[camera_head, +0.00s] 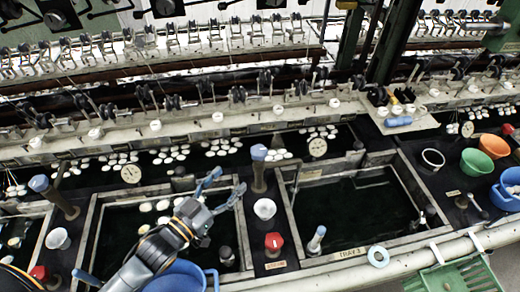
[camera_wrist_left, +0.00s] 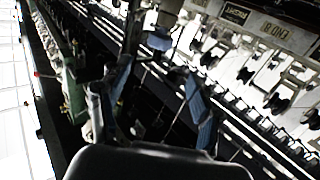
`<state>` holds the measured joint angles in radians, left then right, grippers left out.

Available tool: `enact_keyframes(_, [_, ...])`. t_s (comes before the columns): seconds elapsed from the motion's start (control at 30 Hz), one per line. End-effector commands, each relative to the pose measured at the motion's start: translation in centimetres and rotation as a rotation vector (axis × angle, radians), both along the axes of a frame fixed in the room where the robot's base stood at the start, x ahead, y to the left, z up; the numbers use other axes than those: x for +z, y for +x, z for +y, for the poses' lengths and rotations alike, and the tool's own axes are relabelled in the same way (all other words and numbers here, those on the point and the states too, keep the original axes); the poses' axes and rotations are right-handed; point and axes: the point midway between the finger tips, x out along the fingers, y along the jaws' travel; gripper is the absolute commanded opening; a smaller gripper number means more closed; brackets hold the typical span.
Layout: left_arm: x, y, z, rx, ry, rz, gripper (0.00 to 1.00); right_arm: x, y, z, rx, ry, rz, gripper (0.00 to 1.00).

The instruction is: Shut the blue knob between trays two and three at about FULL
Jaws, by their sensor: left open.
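The blue knob (camera_head: 258,152) tops a dark post on the strip between tray two (camera_head: 97,232) and tray three (camera_head: 290,222). The FULL mark cannot be read. My left gripper (camera_head: 226,189) reaches over tray two from the front, its blue fingers spread and empty, just left of the knob's post and apart from it. In the left wrist view the open fingers (camera_wrist_left: 157,105) show at either side; a small bluish shape (camera_wrist_left: 160,41) beyond them may be the knob, but I cannot be sure. My right gripper is not in view.
On the same strip stand a white cup (camera_head: 264,208) and a red knob (camera_head: 273,241). A dial (camera_head: 318,147) is behind tray three. A blue bucket (camera_head: 178,279) is at the front. Orange (camera_head: 494,146) and green (camera_head: 476,161) bowls are at right. Reeling machinery lines the back.

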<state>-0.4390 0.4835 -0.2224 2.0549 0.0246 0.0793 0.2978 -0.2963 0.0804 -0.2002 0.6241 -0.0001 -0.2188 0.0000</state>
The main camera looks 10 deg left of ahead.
Motion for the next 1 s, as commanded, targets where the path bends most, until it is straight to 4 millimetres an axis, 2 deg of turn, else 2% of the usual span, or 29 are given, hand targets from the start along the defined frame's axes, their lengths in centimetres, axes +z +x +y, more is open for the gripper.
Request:
enact_keyframes(0.17, [0.5,2.1,-0.9,0.001,-0.001,-0.003,0.65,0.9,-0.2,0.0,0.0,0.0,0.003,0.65])
enact_keyframes(0.4, [0.6,6.5,-2.9,0.001,-0.001,-0.004,0.65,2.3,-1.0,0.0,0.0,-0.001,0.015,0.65])
enact_keyframes(0.63, [0.4,10.3,-4.7,0.0,-0.001,-0.002,0.65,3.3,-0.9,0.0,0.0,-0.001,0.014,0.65])
enact_keyframes(0.8, [0.2,11.8,-5.4,0.0,0.0,0.0,0.65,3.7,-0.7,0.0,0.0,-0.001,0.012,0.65])
enact_keyframes(1.0, [0.1,12.3,-5.6,0.0,0.0,0.0,0.65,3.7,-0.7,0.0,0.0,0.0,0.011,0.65])
